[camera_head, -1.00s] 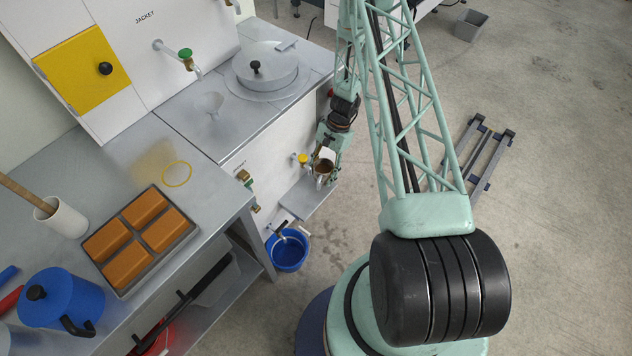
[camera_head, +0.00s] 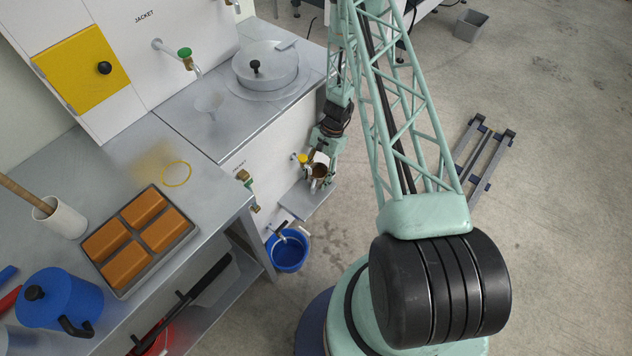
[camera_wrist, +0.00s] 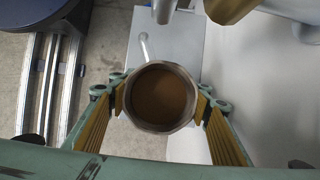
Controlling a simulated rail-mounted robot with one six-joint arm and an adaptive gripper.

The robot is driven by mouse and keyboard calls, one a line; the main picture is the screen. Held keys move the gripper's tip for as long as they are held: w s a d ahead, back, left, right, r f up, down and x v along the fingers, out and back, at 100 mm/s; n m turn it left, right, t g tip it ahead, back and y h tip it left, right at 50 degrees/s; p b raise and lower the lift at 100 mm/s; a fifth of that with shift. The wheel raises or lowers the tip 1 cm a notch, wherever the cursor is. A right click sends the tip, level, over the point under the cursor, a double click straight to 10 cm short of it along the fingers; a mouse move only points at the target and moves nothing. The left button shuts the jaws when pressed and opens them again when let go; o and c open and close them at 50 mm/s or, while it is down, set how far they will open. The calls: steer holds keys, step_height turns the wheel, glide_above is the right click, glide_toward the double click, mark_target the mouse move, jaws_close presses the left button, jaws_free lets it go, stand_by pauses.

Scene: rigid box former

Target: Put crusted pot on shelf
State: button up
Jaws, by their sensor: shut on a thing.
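The crusted pot (camera_wrist: 160,97) is a small round pot with a brown inside. In the wrist view I look down into it, between the two finger pads of my gripper (camera_wrist: 162,118), which is shut on it. In the head view the pot (camera_head: 319,171) shows small at the end of my arm, with my gripper (camera_head: 322,160) around it. The shelf (camera_head: 312,200) is a narrow grey ledge on the front of the white machine. It also shows below the pot in the wrist view (camera_wrist: 180,45). I cannot tell whether the pot touches it.
A yellow-handled tap (camera_head: 301,158) is close beside the pot; a spout (camera_wrist: 163,8) shows above the shelf in the wrist view. A blue bucket (camera_head: 287,250) stands on the floor below. A bench with a tray of orange blocks (camera_head: 140,240) is at left. The floor at right is mostly clear.

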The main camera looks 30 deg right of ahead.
mark_target(320, 167)
steer(key=shift+f, duration=0.95)
steer(key=shift+f, duration=0.15)
steer(key=o, duration=0.9)
steer(key=shift+p+v, duration=0.4)
steer(key=shift+v, duration=3.45)
steer(key=shift+a, duration=0.1)
